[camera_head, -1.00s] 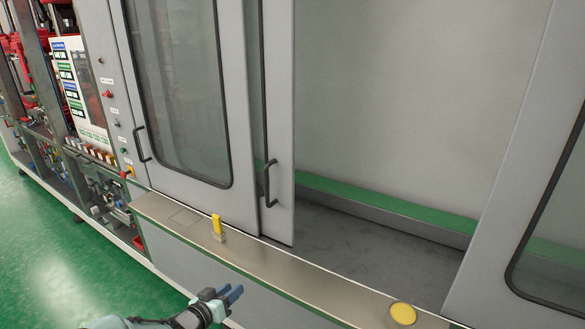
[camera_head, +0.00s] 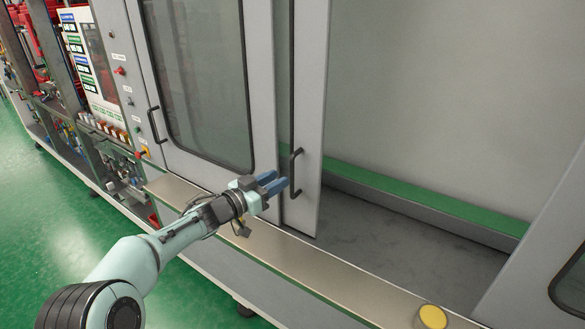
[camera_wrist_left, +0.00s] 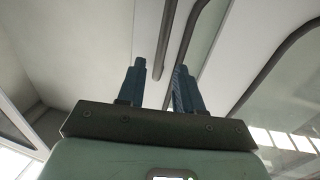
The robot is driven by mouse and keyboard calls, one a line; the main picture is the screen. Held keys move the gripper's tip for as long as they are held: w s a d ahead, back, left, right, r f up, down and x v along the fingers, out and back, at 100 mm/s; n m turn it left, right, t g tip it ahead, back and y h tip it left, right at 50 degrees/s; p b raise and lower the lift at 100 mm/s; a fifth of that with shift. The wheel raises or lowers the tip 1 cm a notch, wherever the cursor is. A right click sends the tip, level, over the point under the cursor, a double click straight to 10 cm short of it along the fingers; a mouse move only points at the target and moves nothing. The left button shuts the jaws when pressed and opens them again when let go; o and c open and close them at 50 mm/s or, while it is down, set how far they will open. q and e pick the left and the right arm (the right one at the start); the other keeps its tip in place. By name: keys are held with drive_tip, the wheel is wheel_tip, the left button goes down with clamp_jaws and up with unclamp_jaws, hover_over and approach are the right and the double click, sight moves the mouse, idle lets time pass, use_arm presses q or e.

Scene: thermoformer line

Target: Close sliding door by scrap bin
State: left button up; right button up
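The grey sliding door panel (camera_head: 311,100) stands behind another windowed panel, with a wide opening to its right. Its dark vertical handle (camera_head: 294,172) is near its lower part. My left gripper (camera_head: 275,184) is just left of this handle, its blue fingers pointing at it. In the left wrist view the two fingers (camera_wrist_left: 160,85) are spread apart, and a dark bar that looks like the handle (camera_wrist_left: 165,40) shows between and beyond the tips. Nothing is held; I cannot tell whether a finger touches the handle. My right gripper is not in view. No scrap bin is identifiable.
The windowed panel (camera_head: 205,80) with its own handle (camera_head: 153,125) is on the left. A metal ledge (camera_head: 290,265) runs below the doors, with a yellow round button (camera_head: 433,316). Another panel (camera_head: 540,255) bounds the opening at right. Green floor (camera_head: 50,230) is clear at left.

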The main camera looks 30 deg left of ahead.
use_arm(q)
drive_tip(key=p+x, duration=0.1)
drive_tip(key=x, duration=0.5)
drive_tip(key=shift+w, duration=0.35)
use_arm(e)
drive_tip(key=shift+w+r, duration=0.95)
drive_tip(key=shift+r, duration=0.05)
use_arm(q)
drive_tip(key=shift+s, duration=0.1)
clamp_jaws()
